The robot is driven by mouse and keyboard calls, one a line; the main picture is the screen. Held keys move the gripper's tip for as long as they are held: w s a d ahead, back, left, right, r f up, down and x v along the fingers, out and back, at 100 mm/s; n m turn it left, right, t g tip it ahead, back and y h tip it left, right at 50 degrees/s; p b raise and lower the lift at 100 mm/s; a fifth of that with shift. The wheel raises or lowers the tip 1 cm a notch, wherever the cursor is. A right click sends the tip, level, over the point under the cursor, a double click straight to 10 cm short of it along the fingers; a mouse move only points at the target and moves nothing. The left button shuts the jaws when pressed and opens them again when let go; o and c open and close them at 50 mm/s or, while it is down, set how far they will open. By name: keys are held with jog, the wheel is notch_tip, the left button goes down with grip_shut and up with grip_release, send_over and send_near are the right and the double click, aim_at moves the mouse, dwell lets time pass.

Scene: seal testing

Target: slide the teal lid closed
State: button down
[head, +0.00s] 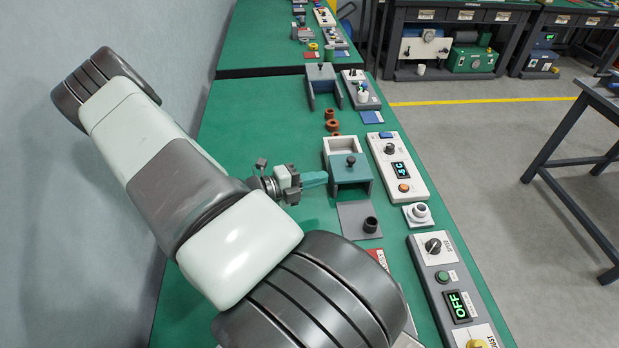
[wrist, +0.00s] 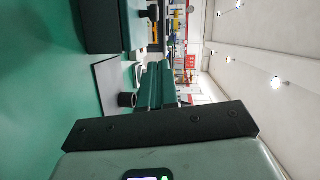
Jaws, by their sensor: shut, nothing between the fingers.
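The teal lid (head: 345,171) sits on a box with a dark round knob (head: 351,160) on top. It covers the near part of the box, and the pale inside (head: 342,147) shows open at the far part. My gripper (head: 322,179) is shut and empty, its teal fingers pointing right, close to the left side of the lid. I cannot tell whether they touch it. In the wrist view my shut fingers (wrist: 155,85) show in the middle, and the dark teal box side (wrist: 100,25) with the knob (wrist: 152,12) is at upper left, apart from them.
A grey plate with a black cylinder (head: 370,224) lies just nearer than the box. A white panel with a display (head: 400,170) stands to the right. Brown rings (head: 331,120) and a grey bracket (head: 322,85) are beyond.

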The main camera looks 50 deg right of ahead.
aim_at(339, 174)
jog(key=d, duration=0.2)
jog(key=s+d+f, duration=0.1)
jog(key=d, duration=0.5)
jog(key=shift+s+f, duration=0.15)
jog(key=shift+s, duration=0.15)
jog(key=shift+w+d, duration=0.1)
jog(key=shift+d, duration=0.25)
jog(key=shift+w, duration=0.1)
jog(key=w+d, duration=0.7)
jog(key=shift+w+d, duration=0.2)
jog(key=shift+d, duration=0.1)
